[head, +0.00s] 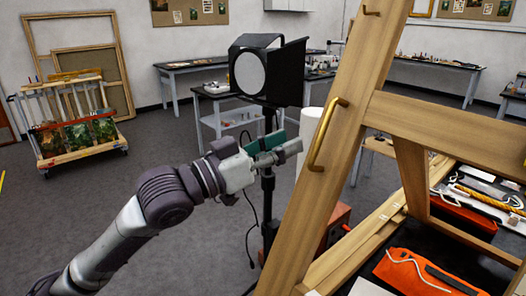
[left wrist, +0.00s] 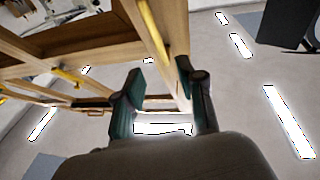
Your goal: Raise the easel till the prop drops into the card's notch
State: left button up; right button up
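The wooden easel (head: 345,165) stands tilted at the right of the head view. A brass handle (head: 328,133) is fixed to its near post. My left gripper (head: 283,144) is just left of that handle, apart from it. In the left wrist view the gripper (left wrist: 159,72) has its two teal fingers spread with nothing gripped between them. Easel beams (left wrist: 95,60) cross the upper left there, with a yellow bar (left wrist: 66,77) on them. I cannot make out the prop or the card's notch. My right gripper is out of view.
A black studio lamp (head: 265,72) on a stand is behind my left gripper. An orange cloth (head: 420,272) lies beneath the easel at the lower right. A wheeled picture rack (head: 75,125) stands at the left. Grey floor (head: 90,200) is open at the left.

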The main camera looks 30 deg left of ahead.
pick_arm(q)
jog(key=shift+v, duration=2.05)
jog(key=shift+d, duration=0.1)
